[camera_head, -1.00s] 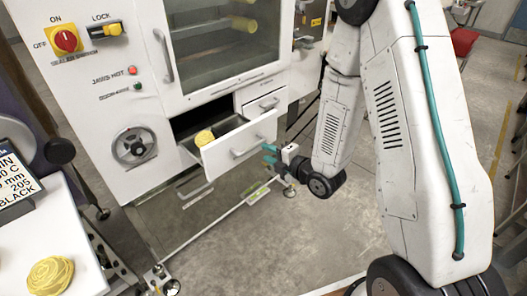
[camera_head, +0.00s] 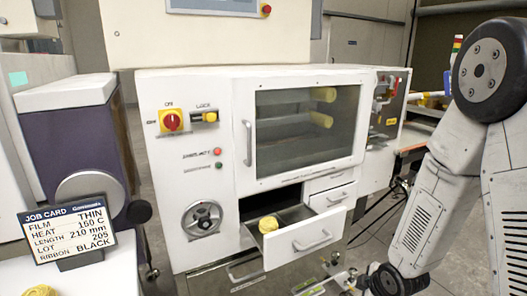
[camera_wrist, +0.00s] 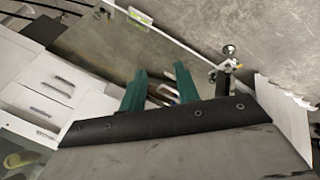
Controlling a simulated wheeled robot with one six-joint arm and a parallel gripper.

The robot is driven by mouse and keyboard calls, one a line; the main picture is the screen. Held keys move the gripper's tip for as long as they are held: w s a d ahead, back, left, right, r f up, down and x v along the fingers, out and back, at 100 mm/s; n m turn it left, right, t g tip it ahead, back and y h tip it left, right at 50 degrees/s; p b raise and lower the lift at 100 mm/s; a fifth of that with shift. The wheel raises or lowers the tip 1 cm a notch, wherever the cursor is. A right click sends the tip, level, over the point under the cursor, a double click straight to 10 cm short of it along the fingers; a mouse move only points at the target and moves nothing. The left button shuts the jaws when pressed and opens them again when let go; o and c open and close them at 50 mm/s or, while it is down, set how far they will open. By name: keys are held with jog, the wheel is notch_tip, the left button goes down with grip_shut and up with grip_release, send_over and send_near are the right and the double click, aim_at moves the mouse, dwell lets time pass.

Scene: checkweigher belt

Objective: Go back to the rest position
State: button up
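My gripper shows in the wrist view (camera_wrist: 160,90), with two green fingers apart and nothing seen between them. In the head view my arm comes down at the right, and its end is low in the picture, right of and below the open drawer. The white drawer (camera_head: 306,238) is pulled out from the machine (camera_head: 205,155). A yellow coiled item (camera_head: 268,224) lies in it, toward the left. My gripper appears apart from the drawer.
A second yellow item (camera_head: 40,290) sits on the white surface at the lower left, near a job card (camera_head: 68,225) reading THIN, 150 C, 210 mm, BLACK. Bare grey floor shows in the wrist view.

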jog(key=s+r+m+g, duration=0.2)
jog(key=s+r+m, duration=0.4)
jog(key=s+r, duration=0.6)
jog(key=s+a+r+m+g+h, duration=0.1)
jog(key=s+r+m+g, duration=0.1)
jog(key=s+r+m, duration=0.5)
jog(key=s+r, duration=0.5)
jog(key=r, duration=0.7)
jog(key=shift+s+a+r, duration=0.15)
jog(key=shift+s+r, duration=0.15)
jog(key=shift+s, duration=0.05)
jog(key=shift+a, duration=0.1)
